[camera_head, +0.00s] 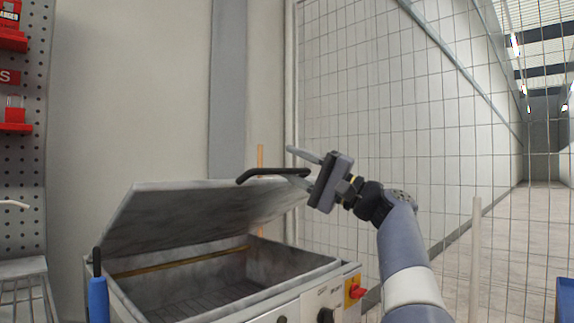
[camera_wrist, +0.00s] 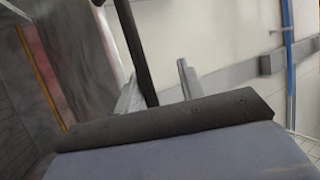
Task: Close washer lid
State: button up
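The grey washer (camera_head: 300,311) stands at the lower middle of the head view, with its basin open to view. Its lid (camera_head: 190,207) is raised and tilted above the basin. A black handle (camera_head: 262,172) sticks up from the lid's right edge. My gripper (camera_head: 293,166) is at the right end of this handle, its fingers spread apart. In the wrist view, the handle (camera_wrist: 137,48) runs down between the two fingers of the gripper (camera_wrist: 157,88). It lies close to the left finger, with a gap to the right finger. Whether it touches the left finger cannot be told.
A red switch (camera_head: 356,291) and dark knobs sit on the washer's front panel. A blue-handled tool (camera_head: 98,299) stands at its left front corner. A wire-mesh fence (camera_head: 400,120) is behind my arm. A pegboard (camera_head: 28,160) with red holders is at far left.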

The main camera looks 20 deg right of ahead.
jog(key=shift+s+d+f+b, duration=0.65)
jog(key=shift+s+d+f, duration=0.05)
jog(key=shift+d+f, duration=0.3)
jog(key=shift+s+d+f, duration=0.55)
jog(key=shift+d+f, duration=0.1)
jog(key=shift+f, duration=0.05)
jog(key=shift+c, duration=0.4)
